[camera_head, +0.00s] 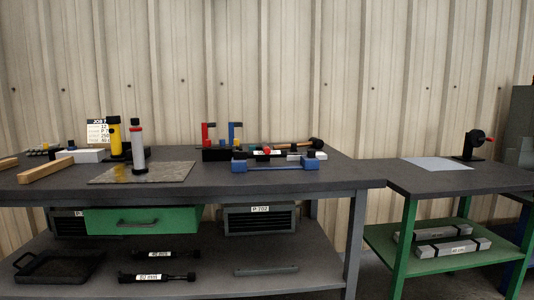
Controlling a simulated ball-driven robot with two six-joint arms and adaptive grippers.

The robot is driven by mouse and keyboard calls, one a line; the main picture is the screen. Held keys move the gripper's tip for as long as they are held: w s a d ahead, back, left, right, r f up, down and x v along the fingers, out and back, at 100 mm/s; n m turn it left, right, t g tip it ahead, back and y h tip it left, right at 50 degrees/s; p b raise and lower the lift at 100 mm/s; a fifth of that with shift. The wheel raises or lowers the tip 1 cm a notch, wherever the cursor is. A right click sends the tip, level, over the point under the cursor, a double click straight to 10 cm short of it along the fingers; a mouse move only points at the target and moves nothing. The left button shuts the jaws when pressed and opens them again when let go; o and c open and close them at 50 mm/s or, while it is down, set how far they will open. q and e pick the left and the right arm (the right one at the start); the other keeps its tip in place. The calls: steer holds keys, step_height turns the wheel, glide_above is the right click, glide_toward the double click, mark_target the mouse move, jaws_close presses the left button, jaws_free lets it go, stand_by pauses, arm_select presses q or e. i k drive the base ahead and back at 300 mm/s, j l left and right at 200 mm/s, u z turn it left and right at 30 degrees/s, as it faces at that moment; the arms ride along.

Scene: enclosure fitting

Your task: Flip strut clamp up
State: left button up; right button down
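No part is clearly marked as the strut clamp, and I cannot tell which it is. A black upright device with a red-tipped lever (472,146) stands at the back of the right bench. On the left bench, a red upright piece (205,134) and a blue upright piece (232,131) rise from a black block (215,154). In front of them lies a low blue bar with black tops (280,168). Neither of my grippers shows in the head view.
A grey cylinder with a red collar (138,145) stands on a metal plate (125,179), with a yellow-handled tool (114,135) behind it. A wooden bar (46,169) lies at left. A pale sheet (436,163) lies on the right bench (490,180). The left bench's front is clear.

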mark_target(266, 149)
steer(key=i+j+z, duration=0.15)
steer(key=i+j, duration=0.4)
steer(key=i+j+z, duration=0.15)
steer(key=i+j, duration=0.4)
steer(key=i+j+z, duration=0.15)
steer(key=i+j, duration=0.35)
steer(key=j, duration=0.2)
